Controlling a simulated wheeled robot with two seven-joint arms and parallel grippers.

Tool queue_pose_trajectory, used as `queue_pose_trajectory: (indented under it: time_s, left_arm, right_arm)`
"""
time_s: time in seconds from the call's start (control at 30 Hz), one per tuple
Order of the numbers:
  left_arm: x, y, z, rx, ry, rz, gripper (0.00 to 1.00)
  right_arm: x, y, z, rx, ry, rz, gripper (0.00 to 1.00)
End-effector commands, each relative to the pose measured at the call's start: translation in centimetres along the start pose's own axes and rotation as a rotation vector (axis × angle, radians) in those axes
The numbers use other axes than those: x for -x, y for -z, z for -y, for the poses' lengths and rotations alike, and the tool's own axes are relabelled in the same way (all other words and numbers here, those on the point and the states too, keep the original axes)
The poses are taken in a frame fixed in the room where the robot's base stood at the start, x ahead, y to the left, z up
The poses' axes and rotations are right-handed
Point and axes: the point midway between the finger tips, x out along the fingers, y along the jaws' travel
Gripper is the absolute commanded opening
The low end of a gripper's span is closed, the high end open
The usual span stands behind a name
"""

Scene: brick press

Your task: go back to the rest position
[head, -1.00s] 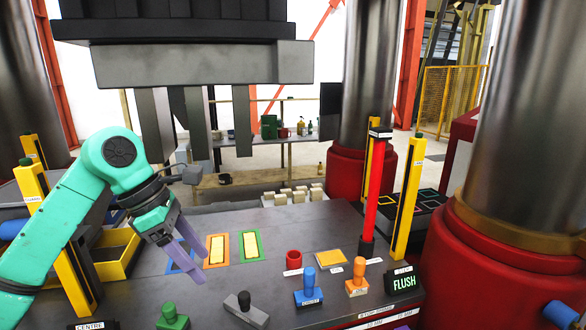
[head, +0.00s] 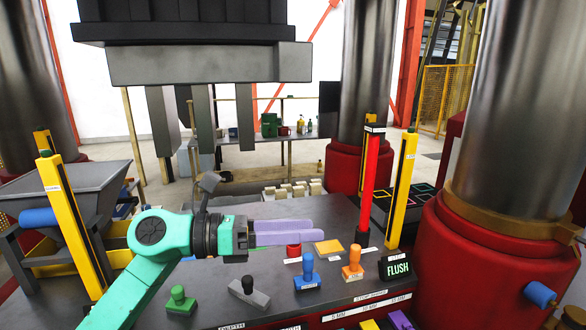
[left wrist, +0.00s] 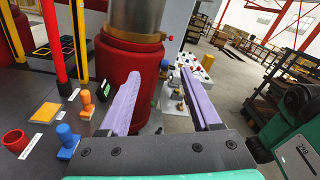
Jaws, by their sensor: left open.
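My left gripper (head: 312,232) is held level above the grey press table in the head view, its purple fingers pointing right. It is open and empty; its fingers (left wrist: 160,70) stand apart in the left wrist view with nothing between them.
A green knob (head: 180,300), a grey lever (head: 248,291), a blue knob (head: 308,270) and an orange knob (head: 353,262) stand along the table front. A red post (head: 371,185), yellow posts (head: 403,190) and a thick red-based column (head: 500,250) stand right. The press head (head: 210,64) hangs above.

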Motion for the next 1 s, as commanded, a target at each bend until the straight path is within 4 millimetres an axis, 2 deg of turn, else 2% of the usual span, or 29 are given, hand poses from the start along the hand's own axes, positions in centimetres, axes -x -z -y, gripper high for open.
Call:
queue_pose_trajectory:
  time_s: [0.07,0.1,0.17,0.23,0.27,0.3,0.37,0.4,0.47,0.5,0.6,0.73,0.77,0.9,1.0]
  left_arm:
    - [0.2,-2.4,0.2,0.2,0.028,0.269,0.64]
    - [1.3,-3.8,-0.4,0.333,0.029,0.429,0.64]
    - [4.0,-5.1,-2.6,0.566,0.013,0.674,0.64]
    - [8.1,-4.3,-6.5,0.862,-0.042,0.948,0.64]
    - [10.0,-3.1,-8.3,0.994,-0.075,1.058,0.64]
    - [12.3,-0.9,-10.5,1.155,-0.125,1.186,0.64]
    - [15.2,3.3,-13.1,1.377,-0.213,1.351,0.64]
    - [16.9,6.5,-14.4,1.516,-0.277,1.447,0.64]
    - [18.9,11.7,-15.4,1.711,-0.385,1.573,0.64]
    - [20.0,15.2,-15.6,1.831,-0.46,1.646,0.64]
    - [21.8,22.9,-14.6,2.077,-0.652,1.782,0.64]
    - [22.9,30.4,-11.8,2.302,-0.881,1.887,0.64]
    - [23.1,31.8,-11.0,-2.317,0.921,-1.88,0.64]
    - [23.6,37.1,-7.1,-2.143,0.995,-1.671,0.64]
    - [23.8,40.1,-4.0,-2.03,1.038,-1.541,0.64]
  right_arm:
    - [0.0,-0.5,0.1,0.0,0.002,0.007,0.64]
    - [0.0,-0.6,0.1,0.0,0.002,0.009,0.64]
    - [0.0,-0.7,0.2,-0.001,0.002,0.011,0.64]
    - [0.0,-0.7,0.2,-0.001,0.003,0.011,0.64]
    - [0.0,-0.6,0.2,-0.001,0.003,0.01,0.64]
    - [0.0,-0.6,0.2,-0.001,0.002,0.01,0.64]
    - [0.0,-0.6,0.2,-0.001,0.002,0.009,0.64]
    - [0.0,-0.5,0.2,-0.001,0.002,0.009,0.64]
    - [0.0,-0.5,0.2,-0.001,0.002,0.009,0.64]
    - [0.0,-0.5,0.2,-0.001,0.003,0.009,0.64]
    - [0.0,-0.5,0.2,-0.001,0.003,0.009,0.64]
    - [0.0,-0.5,0.2,-0.001,0.003,0.008,0.64]
    - [0.0,-0.5,0.2,-0.001,0.003,0.008,0.64]
    - [0.0,-0.5,0.2,-0.001,0.002,0.008,0.64]
    - [0.0,-0.4,0.2,-0.001,0.002,0.007,0.64]
